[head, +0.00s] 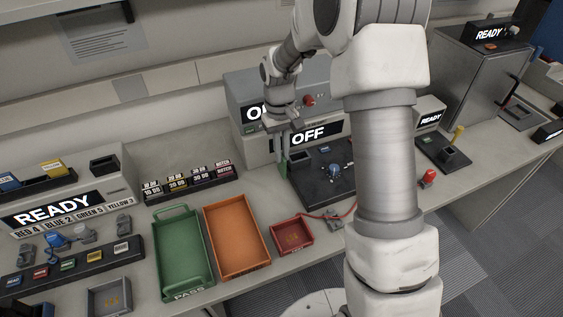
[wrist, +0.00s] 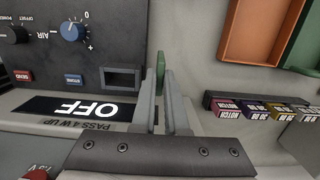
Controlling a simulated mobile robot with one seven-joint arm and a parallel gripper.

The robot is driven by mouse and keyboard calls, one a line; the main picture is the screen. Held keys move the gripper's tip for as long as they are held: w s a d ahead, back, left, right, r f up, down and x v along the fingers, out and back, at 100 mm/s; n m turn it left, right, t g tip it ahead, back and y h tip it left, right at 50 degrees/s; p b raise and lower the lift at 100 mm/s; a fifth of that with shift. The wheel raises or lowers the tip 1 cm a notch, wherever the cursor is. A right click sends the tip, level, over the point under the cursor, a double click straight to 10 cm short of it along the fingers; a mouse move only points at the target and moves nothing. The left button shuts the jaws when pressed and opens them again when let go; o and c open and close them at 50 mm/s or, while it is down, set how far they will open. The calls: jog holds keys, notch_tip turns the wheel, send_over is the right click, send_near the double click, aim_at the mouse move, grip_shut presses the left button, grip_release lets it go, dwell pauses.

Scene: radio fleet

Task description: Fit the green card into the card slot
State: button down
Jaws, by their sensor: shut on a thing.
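My gripper (head: 284,148) is shut on the green card (head: 283,170), which points down at the left edge of the dark panel. In the wrist view, the green card (wrist: 160,72) shows edge-on between the fingertips of my gripper (wrist: 162,85). A framed rectangular opening, seemingly the card slot (wrist: 122,78), lies on the dark panel just left of the card in the wrist view. The card is beside the opening, not in it. The card's lower end and its height above the bench cannot be told.
The dark panel (head: 323,192) carries a blue knob (wrist: 72,30) and small buttons. A grey unit reading OFF (wrist: 75,108) stands behind it. A green tray (head: 181,252), an orange tray (head: 237,235) and a small red tray (head: 291,236) lie to the left and front.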

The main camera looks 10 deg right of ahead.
aim_at(282, 165)
jog(key=shift+f, duration=2.05)
jog(key=shift+f+b, duration=0.2)
jog(key=shift+b, duration=0.15)
jog(key=c, duration=0.9)
grip_release()
jog(key=shift+c, duration=0.2)
jog(key=shift+r, duration=0.2)
